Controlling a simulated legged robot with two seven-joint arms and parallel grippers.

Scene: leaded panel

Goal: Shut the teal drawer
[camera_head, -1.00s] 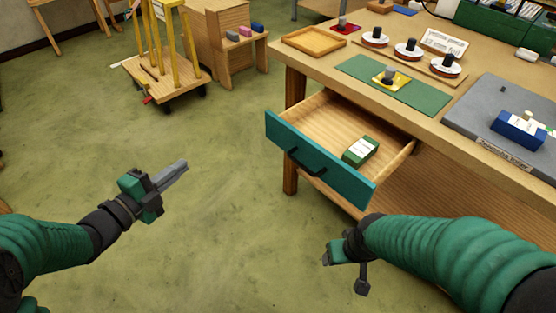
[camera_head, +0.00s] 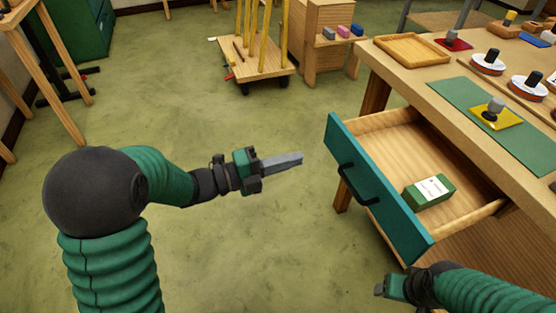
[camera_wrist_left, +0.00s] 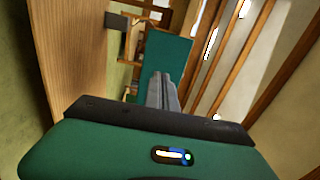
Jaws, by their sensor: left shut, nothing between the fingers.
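The teal drawer (camera_head: 373,190) stands pulled out of the wooden workbench, its teal front with a dark handle (camera_head: 358,185) facing left. A green and white box (camera_head: 428,192) lies inside it. My left gripper (camera_head: 300,158) is shut and empty, its fingertips pointing right toward the drawer front, with a small gap between them. The left wrist view shows the shut fingers (camera_wrist_left: 163,90) with a teal surface beyond them; I cannot tell there whether it is the drawer. My right gripper (camera_head: 385,288) is low in front of the drawer, partly hidden; its fingers do not show clearly.
A wooden cart (camera_head: 262,60) stands at the back. The green floor left of the drawer is clear.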

